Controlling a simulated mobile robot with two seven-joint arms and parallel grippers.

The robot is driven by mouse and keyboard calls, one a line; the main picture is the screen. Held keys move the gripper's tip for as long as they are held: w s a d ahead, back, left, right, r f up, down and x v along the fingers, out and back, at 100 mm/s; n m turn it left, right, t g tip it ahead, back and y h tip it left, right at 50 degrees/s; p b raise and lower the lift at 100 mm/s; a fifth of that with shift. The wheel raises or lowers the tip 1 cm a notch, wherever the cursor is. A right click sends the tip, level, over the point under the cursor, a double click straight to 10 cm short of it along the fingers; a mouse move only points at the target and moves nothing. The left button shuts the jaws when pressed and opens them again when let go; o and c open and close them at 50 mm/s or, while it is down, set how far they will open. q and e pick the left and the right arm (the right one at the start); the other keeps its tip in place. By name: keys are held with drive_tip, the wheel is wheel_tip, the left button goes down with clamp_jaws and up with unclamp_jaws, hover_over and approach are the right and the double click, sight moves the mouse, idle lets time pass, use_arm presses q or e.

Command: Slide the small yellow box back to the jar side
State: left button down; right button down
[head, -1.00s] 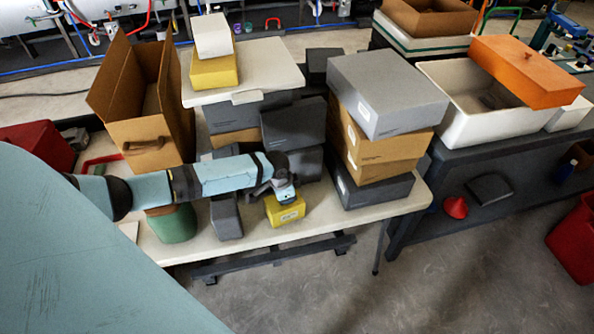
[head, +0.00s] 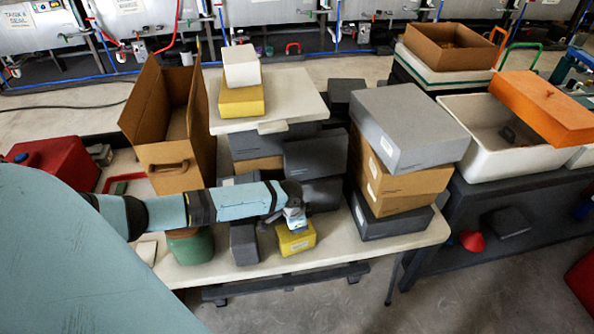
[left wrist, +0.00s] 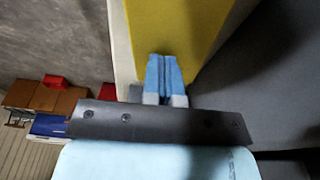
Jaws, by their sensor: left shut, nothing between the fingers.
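The small yellow box (head: 298,242) sits near the front edge of the pale table, with a small white label on its front. My left gripper (head: 294,220) is at its upper side in the head view, with its fingers shut and nothing between them. In the left wrist view the closed blue fingertips (left wrist: 163,68) lie over the yellow box (left wrist: 175,25); whether they touch it I cannot tell. The green jar (head: 190,247) stands further left, partly hidden by my arm. A small dark grey box (head: 244,243) stands between jar and yellow box. My right gripper is not in view.
Dark grey boxes (head: 315,160) stand right behind the yellow box. A stack of grey and brown boxes (head: 410,125) rises to the right. An open cardboard box (head: 170,160) stands behind my arm. A bare table strip (head: 340,242) lies right of the yellow box.

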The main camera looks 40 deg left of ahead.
use_arm(q)
drive_tip(key=shift+r, duration=0.25)
wheel_tip(320, 180, up, 13)
drive_tip(key=s+a+b, duration=0.1)
drive_tip(key=shift+s, duration=0.35)
drive_tip(key=shift+f, duration=0.1)
drive_tip(key=s+d+f+n+t+h, duration=0.1)
drive_tip(key=s+d+f+t, duration=0.1)
drive_tip(key=s+d+f, duration=0.3)
drive_tip(key=s+d+f+n+t+h, duration=0.1)
drive_tip(key=s+d+t, duration=0.15)
drive_tip(key=d, duration=0.45)
drive_tip(key=s+d+f+t+h, duration=0.1)
drive_tip(key=s+d+f+t, duration=0.1)
drive_tip(key=s+d+f, duration=0.3)
drive_tip(key=s+d+r+n+t+y, duration=0.1)
drive_tip(key=s+r+n+t, duration=0.1)
drive_tip(key=s, duration=0.4)
drive_tip(key=shift+s+d+r+t, duration=0.15)
drive_tip(key=shift+s+d+t, duration=0.1)
drive_tip(key=shift+t, duration=0.3)
